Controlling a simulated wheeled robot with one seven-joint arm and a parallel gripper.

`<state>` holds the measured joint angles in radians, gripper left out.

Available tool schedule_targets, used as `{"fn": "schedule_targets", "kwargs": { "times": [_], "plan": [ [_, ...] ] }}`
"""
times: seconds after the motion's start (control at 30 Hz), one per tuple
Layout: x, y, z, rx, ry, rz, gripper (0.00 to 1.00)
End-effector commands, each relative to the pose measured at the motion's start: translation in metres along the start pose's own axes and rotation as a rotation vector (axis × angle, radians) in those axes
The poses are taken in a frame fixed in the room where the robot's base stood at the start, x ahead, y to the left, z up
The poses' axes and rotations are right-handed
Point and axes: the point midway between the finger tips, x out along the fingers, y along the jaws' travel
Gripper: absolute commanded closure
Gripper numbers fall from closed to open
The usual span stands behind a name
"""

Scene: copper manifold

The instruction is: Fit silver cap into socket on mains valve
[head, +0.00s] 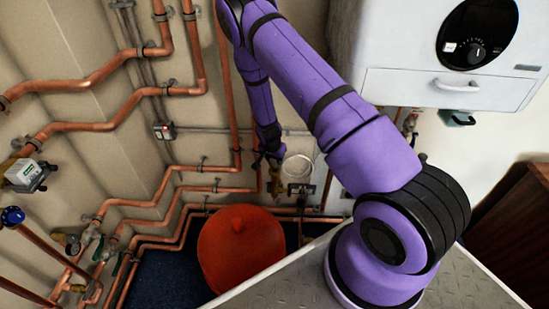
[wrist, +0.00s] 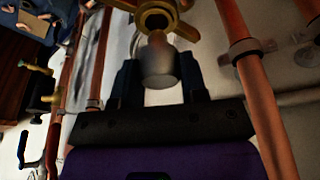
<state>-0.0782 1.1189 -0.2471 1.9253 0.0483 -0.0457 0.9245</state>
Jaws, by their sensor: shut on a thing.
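My gripper (wrist: 160,75) shows in the wrist view with its two dark fingers on either side of the silver cap (wrist: 161,66), a grey cylinder. It is shut on the cap. A brass valve with spread arms (wrist: 155,14) is right above the cap in the picture, and the cap's upper end meets or overlaps it. I cannot tell whether the cap is seated in a socket. In the head view my gripper (head: 268,158) is small, low by the wall, close to brass fittings (head: 275,182). The cap cannot be made out there.
Copper pipes (head: 150,90) run along the wall at left and behind my gripper. In the wrist view a copper pipe (wrist: 250,75) passes close on the right. A red rounded vessel (head: 238,250) stands below. A white boiler (head: 430,50) hangs at upper right.

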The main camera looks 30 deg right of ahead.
Motion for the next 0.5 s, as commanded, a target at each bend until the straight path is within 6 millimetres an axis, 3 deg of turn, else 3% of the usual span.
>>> {"fn": "schedule_targets", "kwargs": {
  "times": [0.5],
  "plan": [
    [0.019, 0.000, 0.006, 0.000, 0.000, 0.000, 0.84]
  ]
}}
